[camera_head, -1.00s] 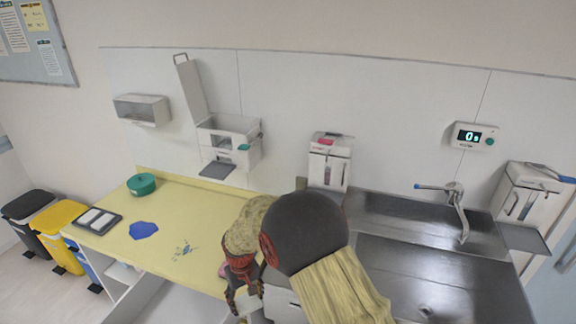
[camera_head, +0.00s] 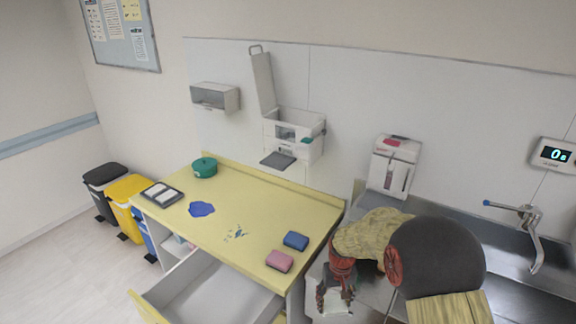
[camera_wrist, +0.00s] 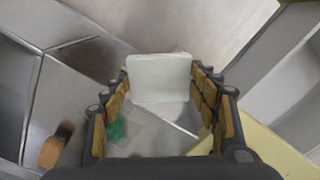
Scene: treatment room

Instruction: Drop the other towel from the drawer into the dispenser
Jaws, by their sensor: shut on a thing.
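My gripper (camera_head: 336,296) is at the lower right in the head view, to the right of the open drawer (camera_head: 210,297). In the wrist view my gripper (camera_wrist: 160,95) is shut on a pale folded towel (camera_wrist: 160,78), held between the padded fingers. In the head view the towel cannot be made out. The drawer's visible inside looks empty, though its front part is cut off. A white wall dispenser (camera_head: 310,128) with its lid (camera_head: 263,82) raised hangs above the back of the yellow counter, well away from my gripper.
The yellow counter (camera_head: 240,205) holds a green round container (camera_head: 204,167), a dark tray (camera_head: 162,194), a blue patch (camera_head: 201,209), a blue sponge (camera_head: 295,241) and a pink sponge (camera_head: 280,261). A soap dispenser (camera_head: 391,166) and sink tap (camera_head: 529,230) are to the right.

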